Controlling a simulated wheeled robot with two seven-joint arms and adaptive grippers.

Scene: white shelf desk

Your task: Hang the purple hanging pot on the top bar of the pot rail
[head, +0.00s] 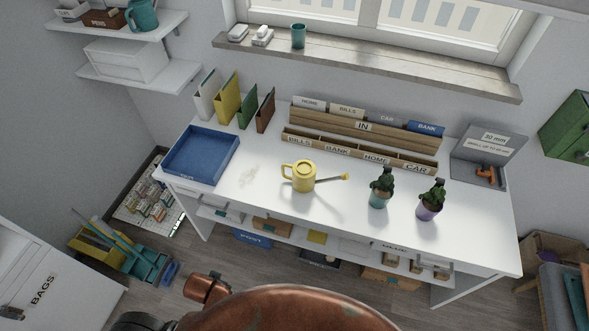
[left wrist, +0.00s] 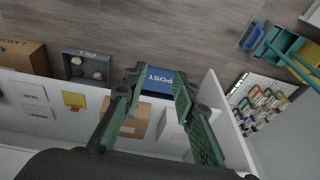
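The purple hanging pot (head: 428,211) stands upright on the right part of the white desk in the head view, with a dark green plant and a dark hook-like top. A similar teal pot (head: 379,198) with a plant stands just left of it. I cannot make out the pot rail or its top bar in either view. My left gripper (left wrist: 156,90) shows in the left wrist view with its green-padded fingers apart and nothing between them. It points down toward the floor and lower shelf, away from the pots. My right gripper is not in view.
A yellow watering can (head: 302,177) stands mid-desk, its spout toward the pots. A wooden file sorter (head: 352,129) runs along the back. A blue tray (head: 201,155) sits at the left, and a grey sign board (head: 485,152) at the back right. The desk's front strip is clear.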

